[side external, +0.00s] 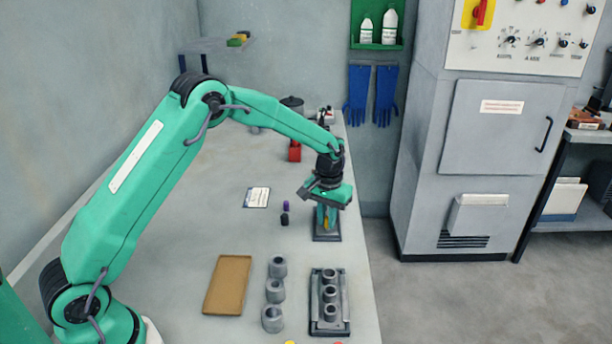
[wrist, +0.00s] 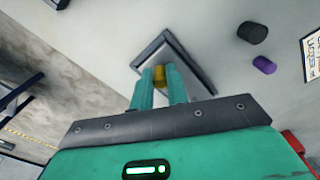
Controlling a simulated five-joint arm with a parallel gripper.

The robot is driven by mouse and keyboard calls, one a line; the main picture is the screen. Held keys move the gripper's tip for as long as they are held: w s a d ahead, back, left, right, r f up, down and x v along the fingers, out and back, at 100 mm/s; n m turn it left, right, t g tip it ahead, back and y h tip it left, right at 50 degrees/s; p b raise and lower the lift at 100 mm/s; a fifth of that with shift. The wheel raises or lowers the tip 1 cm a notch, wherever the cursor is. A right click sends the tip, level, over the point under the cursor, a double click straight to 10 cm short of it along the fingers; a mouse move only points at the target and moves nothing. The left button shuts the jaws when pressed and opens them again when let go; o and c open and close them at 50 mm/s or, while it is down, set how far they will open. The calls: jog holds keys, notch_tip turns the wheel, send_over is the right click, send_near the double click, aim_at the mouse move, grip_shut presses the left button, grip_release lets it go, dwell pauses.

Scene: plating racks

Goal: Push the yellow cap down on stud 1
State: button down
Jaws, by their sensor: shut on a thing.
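My gripper (side external: 326,222) points down over a dark-rimmed grey plate (side external: 327,238) near the right side of the table. Its two green fingers are shut on the yellow cap (side external: 326,216). In the wrist view the yellow cap (wrist: 159,76) shows between the fingertips (wrist: 159,88), over the plate (wrist: 196,66). Stud 1 is hidden behind the fingers and cap. I cannot tell whether the cap touches a stud.
A black cap (side external: 284,220) and a purple cap (side external: 286,205) stand left of the plate. Nearer are a tan tray (side external: 227,285), loose grey cylinders (side external: 275,291) and a dark rack (side external: 317,318) holding grey cylinders. A card (side external: 257,197) lies farther left.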

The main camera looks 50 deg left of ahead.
aim_at(327, 218)
jog(key=shift+f, duration=0.55)
jog(key=c, duration=1.3)
grip_release()
jog(key=shift+r, duration=3.9)
jog(key=shift+r, duration=0.1)
